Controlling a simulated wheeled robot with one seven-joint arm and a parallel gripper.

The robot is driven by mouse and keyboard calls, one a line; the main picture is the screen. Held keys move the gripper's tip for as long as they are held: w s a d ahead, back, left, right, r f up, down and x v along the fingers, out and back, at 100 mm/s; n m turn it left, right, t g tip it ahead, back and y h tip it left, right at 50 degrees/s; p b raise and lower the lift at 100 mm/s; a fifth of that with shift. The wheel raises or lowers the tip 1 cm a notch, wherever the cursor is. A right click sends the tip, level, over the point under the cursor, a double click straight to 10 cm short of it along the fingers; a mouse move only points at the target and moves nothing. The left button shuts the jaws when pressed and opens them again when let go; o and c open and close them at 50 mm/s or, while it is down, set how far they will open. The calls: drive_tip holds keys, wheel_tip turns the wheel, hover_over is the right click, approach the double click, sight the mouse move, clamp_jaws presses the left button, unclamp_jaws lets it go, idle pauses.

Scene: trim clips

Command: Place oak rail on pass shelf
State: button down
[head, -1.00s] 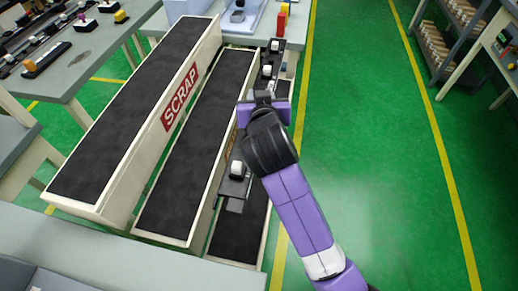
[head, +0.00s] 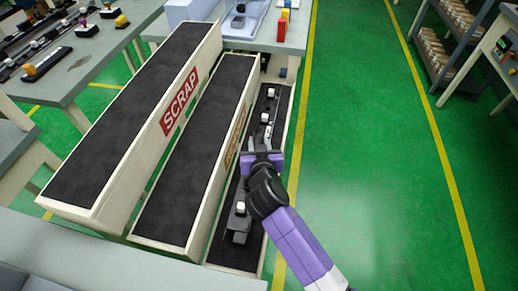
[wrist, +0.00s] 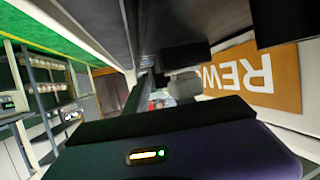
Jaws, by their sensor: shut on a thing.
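My gripper (head: 262,155) is shut on a long dark rail (head: 238,226) with white and dark clips along it, which I take to be the oak rail. Its wood colour does not show. The rail lies lengthwise, over or in the lowest, rightmost shelf (head: 232,255), which has a dark liner and cream walls. I cannot tell if the rail touches the liner. No label shows on this shelf. In the wrist view an orange label reading "REWO" (wrist: 245,78) is close beside the jaws. My gripper hides the rail's middle.
The higher SCRAP shelf (head: 130,110) stands at the left. The middle shelf (head: 195,150) is beside the rail, its wall close to my gripper. A bench (head: 70,65) with rails is at far left. Green floor (head: 370,150) is open on the right.

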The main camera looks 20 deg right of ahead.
drive_tip(key=shift+f, duration=1.45)
drive_tip(key=shift+f+b, duration=0.15)
drive_tip(key=shift+b, duration=0.2)
drive_tip(key=c, duration=1.1)
unclamp_jaws()
drive_tip(key=shift+o, duration=0.2)
drive_tip(key=shift+r, duration=0.2)
drive_tip(key=v, duration=0.7)
drive_tip(key=shift+s+a, duration=0.1)
drive_tip(key=shift+s, duration=0.15)
